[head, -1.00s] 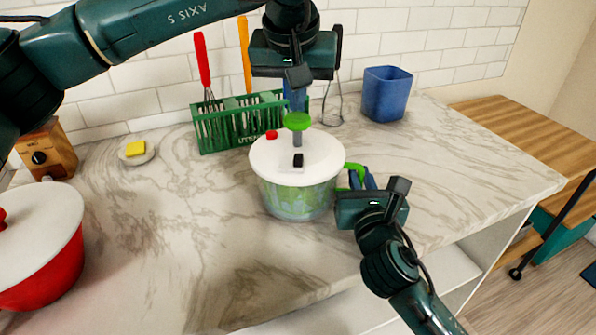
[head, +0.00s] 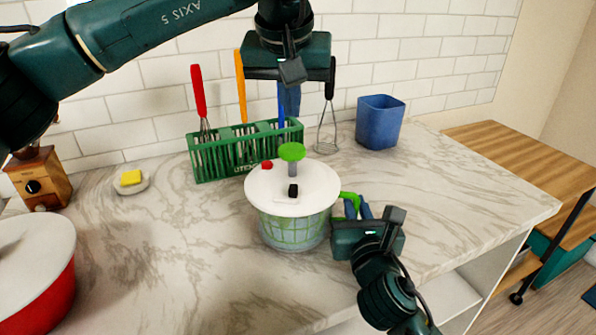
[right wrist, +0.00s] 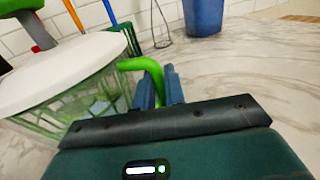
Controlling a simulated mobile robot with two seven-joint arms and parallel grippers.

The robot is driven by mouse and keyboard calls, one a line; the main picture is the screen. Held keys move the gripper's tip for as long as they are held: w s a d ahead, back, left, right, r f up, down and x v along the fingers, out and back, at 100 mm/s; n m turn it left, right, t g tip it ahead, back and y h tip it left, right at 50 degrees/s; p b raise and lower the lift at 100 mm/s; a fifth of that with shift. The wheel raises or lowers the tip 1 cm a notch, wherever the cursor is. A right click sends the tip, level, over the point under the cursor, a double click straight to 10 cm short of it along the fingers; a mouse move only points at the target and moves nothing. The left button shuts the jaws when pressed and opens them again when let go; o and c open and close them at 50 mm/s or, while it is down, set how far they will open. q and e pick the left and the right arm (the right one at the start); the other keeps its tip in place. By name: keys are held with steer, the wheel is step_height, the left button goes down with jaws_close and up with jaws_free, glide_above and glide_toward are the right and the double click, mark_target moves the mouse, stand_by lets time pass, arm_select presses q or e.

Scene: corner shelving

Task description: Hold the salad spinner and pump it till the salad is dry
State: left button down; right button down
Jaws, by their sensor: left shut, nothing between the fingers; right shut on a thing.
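The salad spinner (head: 272,194) stands upright on the marble counter, with a white lid, a clear bowl showing green inside, a red button and a black button. Its green pump knob (head: 291,152) stands up on a grey stem from the lid. My left gripper (head: 290,108) is above the knob, pointing down, shut and empty, apart from the knob. My right gripper (head: 359,207) is shut on the spinner's green side handle (head: 350,197). In the right wrist view the blue fingers (right wrist: 160,88) close around the green handle (right wrist: 146,66).
A green utensil rack (head: 215,155) with utensils stands behind the spinner. A blue bin (head: 380,122) is behind right. A red pot (head: 45,300), a wooden grinder (head: 38,182) and a yellow sponge (head: 131,178) are at left.

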steer(key=c, duration=1.4)
jaws_free()
